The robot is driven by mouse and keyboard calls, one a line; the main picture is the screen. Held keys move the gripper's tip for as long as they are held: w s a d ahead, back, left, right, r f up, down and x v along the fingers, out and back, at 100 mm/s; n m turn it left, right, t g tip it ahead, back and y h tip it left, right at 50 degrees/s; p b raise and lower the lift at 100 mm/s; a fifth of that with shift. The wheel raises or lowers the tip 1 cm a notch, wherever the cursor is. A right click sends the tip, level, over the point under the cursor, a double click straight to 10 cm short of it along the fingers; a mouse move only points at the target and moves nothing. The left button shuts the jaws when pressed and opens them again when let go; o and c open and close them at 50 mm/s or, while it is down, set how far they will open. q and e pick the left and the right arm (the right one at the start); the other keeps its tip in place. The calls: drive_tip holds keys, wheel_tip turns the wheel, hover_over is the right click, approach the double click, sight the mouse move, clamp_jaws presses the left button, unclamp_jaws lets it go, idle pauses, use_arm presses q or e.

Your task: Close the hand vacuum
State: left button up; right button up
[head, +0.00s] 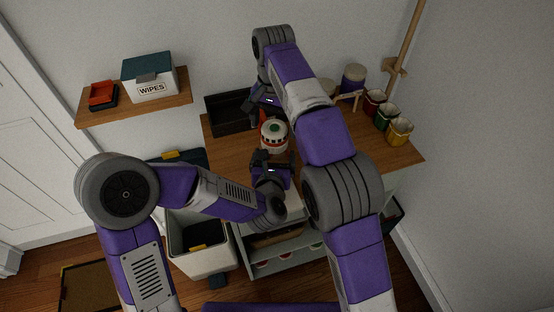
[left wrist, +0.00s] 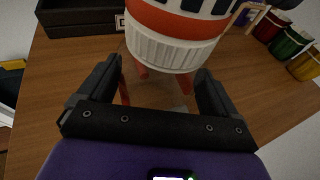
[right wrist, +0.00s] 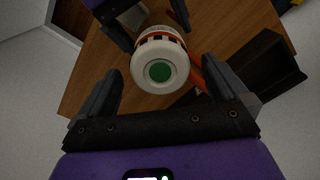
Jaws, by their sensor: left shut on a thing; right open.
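The hand vacuum (head: 274,136) is a rounded white body with an orange-red band, dark windows and a green disc on its end. It is over the wooden desk. My left gripper (head: 272,160) is shut on its near side; in the left wrist view the ribbed white part (left wrist: 165,46) shows just beyond the fingers. My right gripper (head: 267,108) is open on the far side. In the right wrist view the green disc (right wrist: 159,72) faces me between its spread fingers, with no clear contact. Orange-red parts show beside the body. The exact left grip is partly hidden.
A black tray (head: 228,112) stands at the desk's back left. Red, green and yellow cups (head: 400,131) line the right side, with jars behind. A shelf (head: 135,110) holds a wipes box (head: 150,78). A white bin (head: 200,256) stands left of the desk.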

drive_tip(key=shift+c, duration=0.4)
drive_tip(key=n, duration=0.3)
drive_tip(key=shift+a+r, duration=0.1)
drive_tip(key=shift+r, duration=0.3)
drive_tip(key=n, duration=0.2)
drive_tip(key=r+n, duration=0.1)
drive_tip(key=n, duration=0.3)
drive_tip(key=r+n, duration=0.1)
drive_tip(key=n, duration=0.2)
drive_tip(key=shift+r+n, duration=0.3)
drive_tip(key=shift+n, duration=0.1)
drive_tip(key=shift+f, duration=0.1)
drive_tip(key=shift+f, duration=3.9)
drive_tip(key=shift+c, duration=0.4)
drive_tip(key=c, duration=1)
drive_tip(key=o, duration=1.2)
drive_tip(key=shift+c, duration=0.2)
